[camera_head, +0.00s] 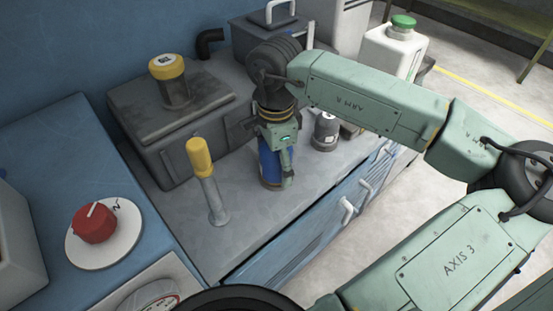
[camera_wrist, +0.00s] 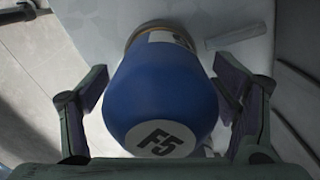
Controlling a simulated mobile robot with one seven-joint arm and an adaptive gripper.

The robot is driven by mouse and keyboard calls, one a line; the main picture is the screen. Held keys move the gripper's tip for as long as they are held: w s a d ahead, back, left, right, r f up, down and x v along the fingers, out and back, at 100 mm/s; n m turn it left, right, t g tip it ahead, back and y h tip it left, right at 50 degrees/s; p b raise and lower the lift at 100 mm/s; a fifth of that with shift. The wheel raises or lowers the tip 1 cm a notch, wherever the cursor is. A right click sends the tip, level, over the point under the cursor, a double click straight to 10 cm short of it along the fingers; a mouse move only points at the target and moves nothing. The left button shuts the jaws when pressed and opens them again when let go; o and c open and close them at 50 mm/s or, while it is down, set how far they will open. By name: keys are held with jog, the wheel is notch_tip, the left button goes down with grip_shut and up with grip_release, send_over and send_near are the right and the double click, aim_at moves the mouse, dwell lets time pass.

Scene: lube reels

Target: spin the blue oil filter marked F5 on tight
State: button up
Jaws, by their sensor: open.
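The blue oil filter (camera_wrist: 165,95) fills the middle of the wrist view, with a white label reading F5 on its rounded end. In the head view the blue filter (camera_head: 268,163) stands on the grey bench top, partly hidden behind my gripper. My gripper (camera_wrist: 165,105) is open, with one finger on each side of the filter and a gap visible at both sides. In the head view my gripper (camera_head: 284,160) points down over the filter. Whatever the filter's lower end meets is hard to make out.
A yellow-handled lever (camera_head: 203,165) stands at the left of the filter. A dark box (camera_head: 180,120) bears a yellow-capped cylinder (camera_head: 170,80). A small dark bottle (camera_head: 325,131) stands close on the right. A white jug with a green cap (camera_head: 395,48) is behind my arm. Bare bench lies in front.

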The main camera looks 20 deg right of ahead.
notch_tip(320, 180, up, 12)
dwell(0.5)
